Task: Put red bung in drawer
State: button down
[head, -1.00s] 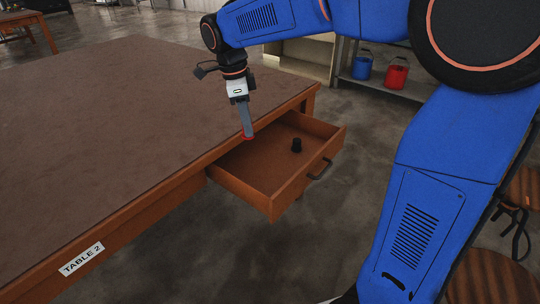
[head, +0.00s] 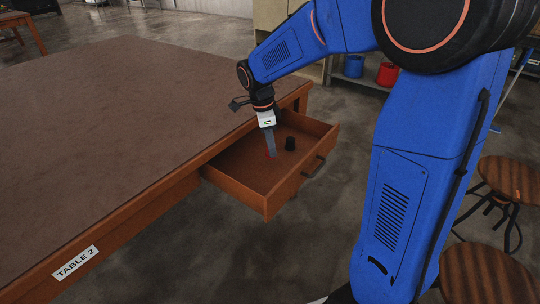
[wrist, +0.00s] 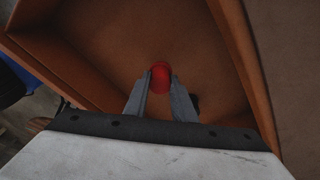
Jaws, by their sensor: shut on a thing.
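The red bung (wrist: 161,76) is between the fingertips of my gripper (wrist: 159,84) in the wrist view. In the head view, a small part of the red bung (head: 270,155) shows at the tip of my gripper (head: 271,153). My gripper points down within the outline of the open drawer (head: 243,178), shut on the bung. I cannot tell whether the bung touches the drawer floor. The drawer's wooden floor and walls also fill much of the wrist view (wrist: 105,45).
A black bung-like object (head: 290,144) stands in the drawer, right of my gripper. The tabletop (head: 120,120) of Table 2 is bare. A blue bucket (head: 353,66) and a red bucket (head: 388,74) sit on a shelf behind. Stools (head: 508,178) stand at right.

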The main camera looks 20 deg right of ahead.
jog(key=shift+f, duration=2.1)
jog(key=c, duration=1.3)
grip_release()
jog(key=shift+c, duration=0.2)
jog(key=shift+r, duration=0.1)
